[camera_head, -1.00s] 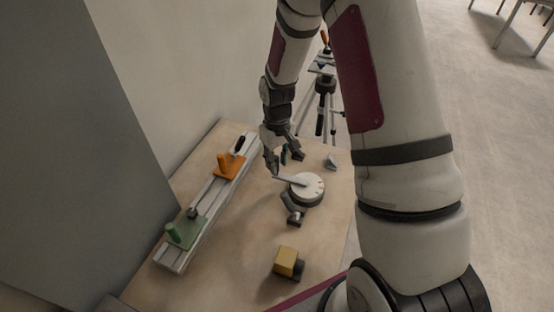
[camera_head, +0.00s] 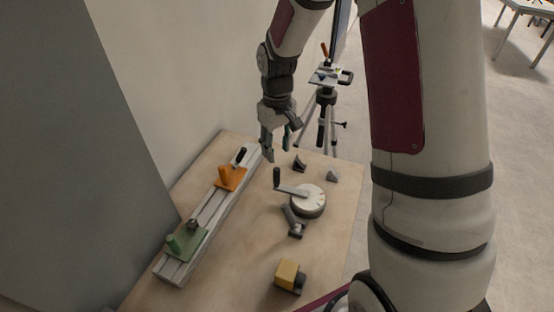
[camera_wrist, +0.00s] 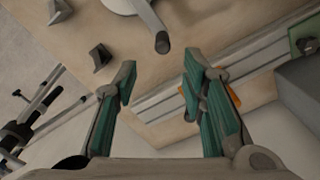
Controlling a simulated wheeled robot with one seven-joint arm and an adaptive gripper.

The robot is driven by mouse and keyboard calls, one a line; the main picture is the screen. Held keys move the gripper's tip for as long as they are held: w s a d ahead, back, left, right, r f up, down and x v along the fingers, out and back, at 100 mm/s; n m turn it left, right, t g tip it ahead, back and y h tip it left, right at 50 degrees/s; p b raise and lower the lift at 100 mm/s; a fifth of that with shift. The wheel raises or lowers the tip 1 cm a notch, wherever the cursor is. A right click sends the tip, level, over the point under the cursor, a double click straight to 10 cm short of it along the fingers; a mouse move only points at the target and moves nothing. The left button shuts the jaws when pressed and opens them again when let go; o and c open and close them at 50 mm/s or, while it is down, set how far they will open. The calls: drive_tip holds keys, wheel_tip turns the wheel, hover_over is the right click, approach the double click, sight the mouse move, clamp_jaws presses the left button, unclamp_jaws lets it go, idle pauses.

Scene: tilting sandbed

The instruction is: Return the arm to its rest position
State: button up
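My gripper (camera_head: 277,143) hangs above the far part of the wooden table in the head view, with the arm reaching down from the top. In the wrist view my gripper (camera_wrist: 160,90) is open, its two teal-padded fingers wide apart with nothing between them. A round white dial with a crank arm and dark upright handle (camera_head: 307,199) stands on the table, below and apart from my gripper. Its crank handle also shows in the wrist view (camera_wrist: 161,42), beyond the fingertips.
A long pale rail (camera_head: 212,212) carries an orange block (camera_head: 230,177) and a green block (camera_head: 186,242) along the wall side. A yellow block (camera_head: 287,273) sits near the front. Small dark wedges (camera_head: 300,164) lie at the back. A tripod (camera_head: 325,100) stands behind the table.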

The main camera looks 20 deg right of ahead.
drive_tip(key=shift+r, duration=1)
drive_tip(key=s+a+r+m+t, duration=0.1)
drive_tip(key=s+r, duration=0.4)
drive_tip(key=r, duration=0.2)
drive_tip(key=s+a+r+t, duration=0.1)
drive_tip(key=s+r, duration=0.3)
drive_tip(key=r, duration=0.3)
drive_tip(key=s+a+r+t, duration=0.1)
drive_tip(key=s+r, duration=0.2)
drive_tip(key=s, duration=0.4)
drive_tip(key=s+a+r+m+t, duration=0.1)
drive_tip(key=s+r+t, duration=0.1)
drive_tip(key=s, duration=0.6)
drive_tip(key=shift+a+r, duration=0.3)
drive_tip(key=shift+r, duration=0.4)
